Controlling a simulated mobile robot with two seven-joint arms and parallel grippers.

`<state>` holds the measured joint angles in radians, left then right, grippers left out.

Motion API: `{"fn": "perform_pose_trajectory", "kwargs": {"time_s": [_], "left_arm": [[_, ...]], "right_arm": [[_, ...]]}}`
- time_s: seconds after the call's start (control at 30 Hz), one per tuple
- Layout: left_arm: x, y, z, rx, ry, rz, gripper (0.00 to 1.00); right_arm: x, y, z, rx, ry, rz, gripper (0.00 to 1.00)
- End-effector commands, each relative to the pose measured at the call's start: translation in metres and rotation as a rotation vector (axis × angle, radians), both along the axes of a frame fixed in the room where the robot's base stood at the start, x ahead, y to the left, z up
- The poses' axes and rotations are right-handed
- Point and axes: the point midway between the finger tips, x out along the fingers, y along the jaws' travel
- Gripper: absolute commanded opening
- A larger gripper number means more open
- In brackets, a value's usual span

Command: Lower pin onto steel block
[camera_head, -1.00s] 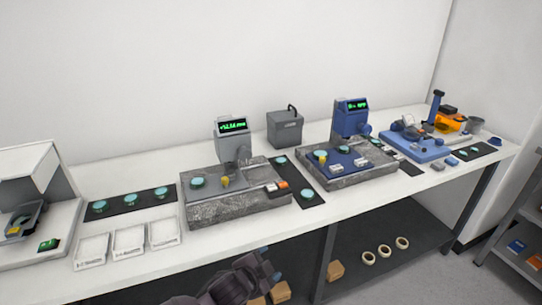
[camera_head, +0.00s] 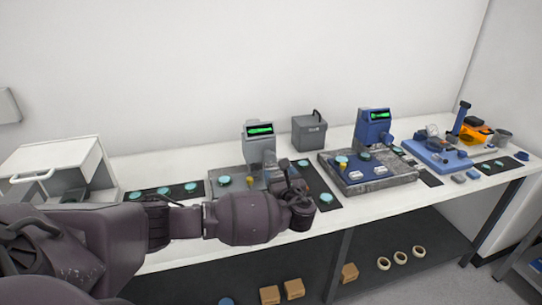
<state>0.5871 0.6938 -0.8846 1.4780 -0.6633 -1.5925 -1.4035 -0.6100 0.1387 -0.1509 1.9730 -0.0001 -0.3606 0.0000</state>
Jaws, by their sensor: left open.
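The grey gauge (camera_head: 258,143), with a lit green display, stands on a speckled stone base (camera_head: 214,184). A teal-topped disc (camera_head: 224,181) and a small yellow piece (camera_head: 251,181) sit on it. The blue gauge (camera_head: 374,130) stands on another stone base (camera_head: 383,182), with two small silvery blocks (camera_head: 355,174) on its blue plate. I cannot tell which part is the pin or which is the steel block. My left gripper (camera_head: 289,170) is open at the right end of the grey gauge's base; my arm hides that base's front. My right gripper is not in view.
A grey box (camera_head: 309,134) stands behind, between the gauges. Dark mats with teal discs (camera_head: 328,198) lie beside the grey gauge's base. A blue fixture (camera_head: 437,156) and an orange item stand at the right. A white cabinet (camera_head: 55,160) is at the left.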

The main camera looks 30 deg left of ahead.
Motion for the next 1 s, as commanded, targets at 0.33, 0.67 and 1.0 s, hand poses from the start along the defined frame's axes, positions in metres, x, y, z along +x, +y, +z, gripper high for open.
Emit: {"fn": "perform_pose_trajectory", "kwargs": {"time_s": [0.33,0.67,1.0], "left_arm": [[0.030,0.035,0.000,0.003,0.002,0.002,0.68],[0.060,0.071,-0.001,0.000,0.001,0.000,0.68],[0.069,0.080,-0.001,-0.004,0.001,-0.002,0.68]], "right_arm": [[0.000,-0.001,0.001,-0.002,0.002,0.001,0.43],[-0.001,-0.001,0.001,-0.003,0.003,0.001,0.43],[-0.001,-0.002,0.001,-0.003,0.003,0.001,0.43]]}}
